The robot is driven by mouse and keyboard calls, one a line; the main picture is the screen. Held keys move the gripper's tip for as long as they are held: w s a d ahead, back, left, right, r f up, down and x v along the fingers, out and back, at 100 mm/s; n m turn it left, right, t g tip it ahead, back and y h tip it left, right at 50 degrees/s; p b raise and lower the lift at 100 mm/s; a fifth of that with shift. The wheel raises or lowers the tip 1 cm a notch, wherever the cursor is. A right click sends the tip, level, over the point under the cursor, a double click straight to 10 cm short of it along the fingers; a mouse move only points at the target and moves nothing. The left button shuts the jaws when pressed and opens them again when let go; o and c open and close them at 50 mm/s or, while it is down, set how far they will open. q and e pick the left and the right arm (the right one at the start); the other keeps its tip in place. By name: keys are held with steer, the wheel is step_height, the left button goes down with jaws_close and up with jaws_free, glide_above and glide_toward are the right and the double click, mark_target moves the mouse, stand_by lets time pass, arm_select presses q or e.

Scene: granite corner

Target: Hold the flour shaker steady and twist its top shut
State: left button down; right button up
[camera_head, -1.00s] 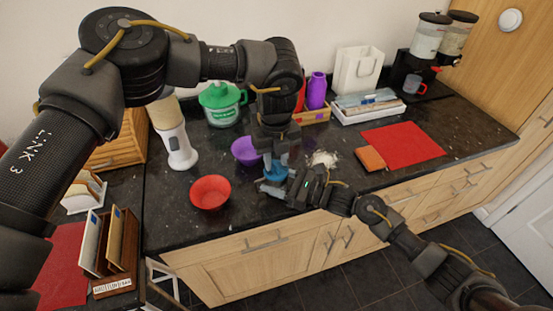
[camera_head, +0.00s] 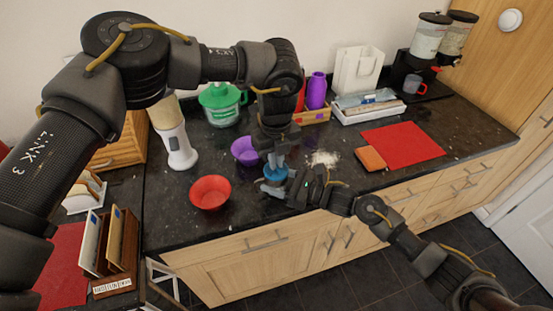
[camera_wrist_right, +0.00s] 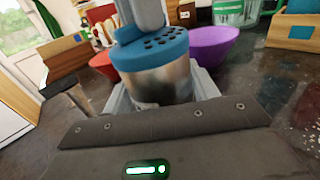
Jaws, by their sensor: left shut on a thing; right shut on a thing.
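The flour shaker has a metal body (camera_wrist_right: 163,82) and a blue top with dark holes (camera_wrist_right: 155,50). It stands near the counter's front edge, and its blue top shows in the head view (camera_head: 275,173). My left gripper (camera_head: 276,162) comes down from above and is shut on the blue top; one grey finger shows in the right wrist view. My right gripper (camera_head: 273,186) comes from the right and is shut around the metal body, below the top. Much of the shaker is hidden by the grippers in the head view.
A red bowl (camera_head: 210,192) and a purple bowl (camera_head: 246,151) stand close on the left. A brown block (camera_head: 370,158) and red mat (camera_head: 405,145) lie farther right. A white upright appliance (camera_head: 177,145) stands at the back left.

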arm_select(q)
steer(key=n, duration=0.4)
steer(key=shift+n, duration=0.4)
steer(key=n, duration=0.8)
steer(key=shift+n, duration=2.2)
steer(key=c, duration=1.5)
jaws_free()
steer(key=shift+c, duration=0.2)
step_height(320, 180, up, 12)
